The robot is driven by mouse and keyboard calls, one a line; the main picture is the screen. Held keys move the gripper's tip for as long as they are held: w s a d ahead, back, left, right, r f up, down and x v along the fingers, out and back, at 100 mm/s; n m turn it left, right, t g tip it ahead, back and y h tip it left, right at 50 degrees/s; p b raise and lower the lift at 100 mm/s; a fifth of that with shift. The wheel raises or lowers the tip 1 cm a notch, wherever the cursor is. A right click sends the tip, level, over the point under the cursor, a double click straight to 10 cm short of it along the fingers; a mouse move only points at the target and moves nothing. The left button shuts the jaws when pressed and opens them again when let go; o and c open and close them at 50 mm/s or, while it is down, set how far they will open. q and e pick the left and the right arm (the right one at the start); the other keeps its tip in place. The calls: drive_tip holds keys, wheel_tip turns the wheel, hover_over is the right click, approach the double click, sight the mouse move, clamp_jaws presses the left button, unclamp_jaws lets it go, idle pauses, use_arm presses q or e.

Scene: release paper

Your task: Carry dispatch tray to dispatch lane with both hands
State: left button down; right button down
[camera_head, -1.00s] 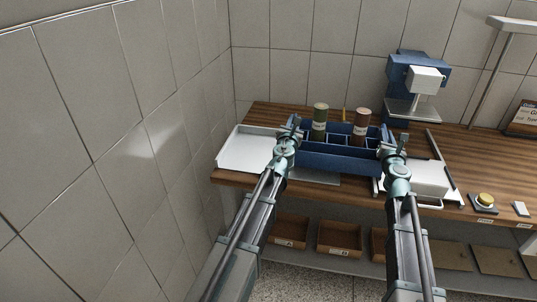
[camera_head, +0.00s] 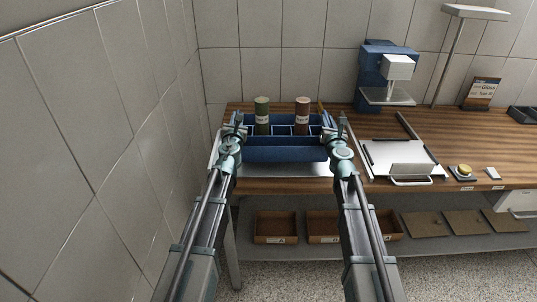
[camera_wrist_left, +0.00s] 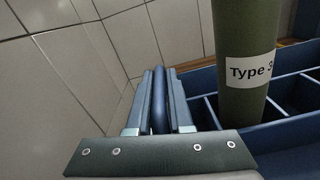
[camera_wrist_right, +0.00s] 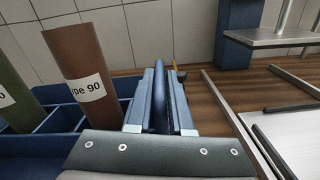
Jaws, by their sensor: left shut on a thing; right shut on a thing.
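The blue dispatch tray (camera_head: 285,153) is held between my two grippers, over the left part of the wooden bench. It has compartments. A green cylinder (camera_head: 262,116) labelled "Type" stands in its left half and a brown cylinder (camera_head: 302,115) in its right half. My left gripper (camera_head: 238,122) is shut on the tray's left end wall, which also shows between the fingers in the left wrist view (camera_wrist_left: 159,103). My right gripper (camera_head: 342,122) is shut on the right end wall, seen in the right wrist view (camera_wrist_right: 160,100). No marked dispatch lane can be made out.
A white flat tray (camera_head: 213,158) lies beneath and left of the blue tray. Right of it are a paper tray with a metal clip (camera_head: 405,172), a yellow button (camera_head: 464,169) and a blue machine (camera_head: 370,75). Brown bins (camera_head: 275,227) sit on the lower shelf. A tiled wall is at left.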

use_arm(q)
drive_tip(key=shift+f, duration=0.15)
use_arm(e)
drive_tip(key=shift+f, duration=0.15)
